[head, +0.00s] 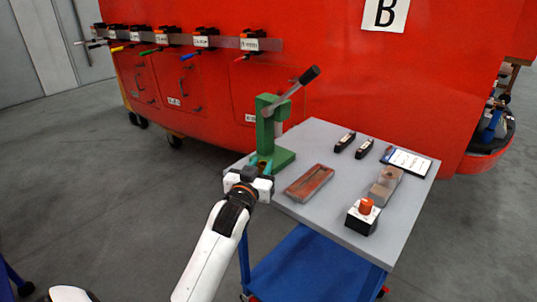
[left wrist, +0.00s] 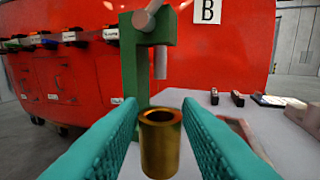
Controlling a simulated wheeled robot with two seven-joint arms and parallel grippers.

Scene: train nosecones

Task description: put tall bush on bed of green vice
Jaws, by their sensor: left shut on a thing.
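The tall bush (left wrist: 160,143) is a brass, hollow cylinder, upright between the teal fingers of my left gripper (left wrist: 160,112) in the left wrist view. The gripper is shut on it. The green vice, a press with a grey lever, also shows in the left wrist view (left wrist: 128,62), beyond the bush. Its bed (head: 284,156) is partly hidden by my gripper. My right gripper is not in view.
The grey table (head: 398,222) carries a reddish-brown tray (head: 309,183), a box with an orange button (head: 363,214), brown blocks (head: 385,186), two small dark items and a white-faced device (head: 407,161). A red wall unit (head: 350,85) stands behind.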

